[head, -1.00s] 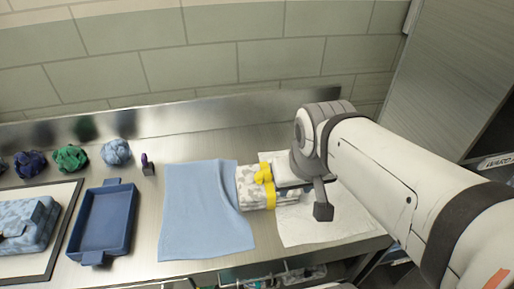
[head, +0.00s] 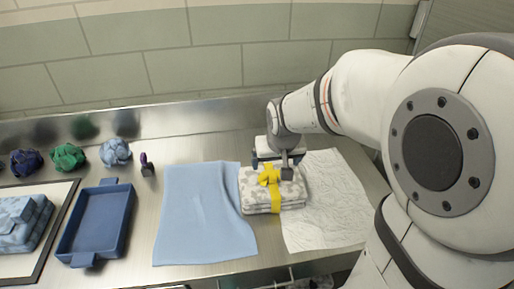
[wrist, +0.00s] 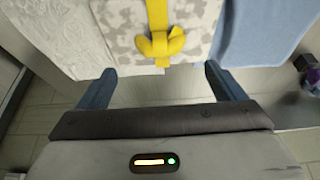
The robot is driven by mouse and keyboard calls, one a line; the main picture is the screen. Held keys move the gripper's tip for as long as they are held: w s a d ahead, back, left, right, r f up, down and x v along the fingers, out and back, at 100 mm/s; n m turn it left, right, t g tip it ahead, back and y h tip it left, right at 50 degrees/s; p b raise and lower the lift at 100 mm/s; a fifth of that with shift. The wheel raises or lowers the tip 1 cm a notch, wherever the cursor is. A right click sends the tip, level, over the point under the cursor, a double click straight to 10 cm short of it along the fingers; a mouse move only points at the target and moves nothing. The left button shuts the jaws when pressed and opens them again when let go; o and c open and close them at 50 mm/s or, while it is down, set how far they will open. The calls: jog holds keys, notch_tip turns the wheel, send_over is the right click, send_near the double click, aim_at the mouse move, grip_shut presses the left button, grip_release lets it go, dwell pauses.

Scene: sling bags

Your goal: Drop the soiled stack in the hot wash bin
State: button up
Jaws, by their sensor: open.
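A grey-and-white patterned cloth stack (head: 258,196), tied with a yellow band and knot (head: 269,176), lies on the steel counter between a blue cloth and a white crinkled sheet. It overlaps the edges of both. My gripper (head: 270,160) is at the stack's far side, low over the counter, with blue fingers. In the wrist view my gripper (wrist: 160,80) is open, and the patterned stack (wrist: 190,30) with its yellow knot (wrist: 160,44) lies just beyond the fingertips. Nothing is between the fingers. No bin is clearly identifiable as the hot wash bin.
The blue cloth (head: 200,220) and white sheet (head: 325,205) flank the stack. A blue tray (head: 95,225), a blue folded stack (head: 22,222), rolled cloths (head: 115,153) and a small dark purple-topped object (head: 147,165) are left. A wall stands behind the counter.

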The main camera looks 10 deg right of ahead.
aim_at(272, 171)
jog(key=shift+w+p+x, duration=0.25)
jog(key=shift+p+x, duration=0.05)
jog(key=shift+x, duration=1.85)
jog(key=shift+w+p+x, duration=0.25)
jog(key=shift+x, duration=1.9)
jog(key=shift+r, duration=0.2)
jog(key=shift+c, duration=0.2)
grip_shut()
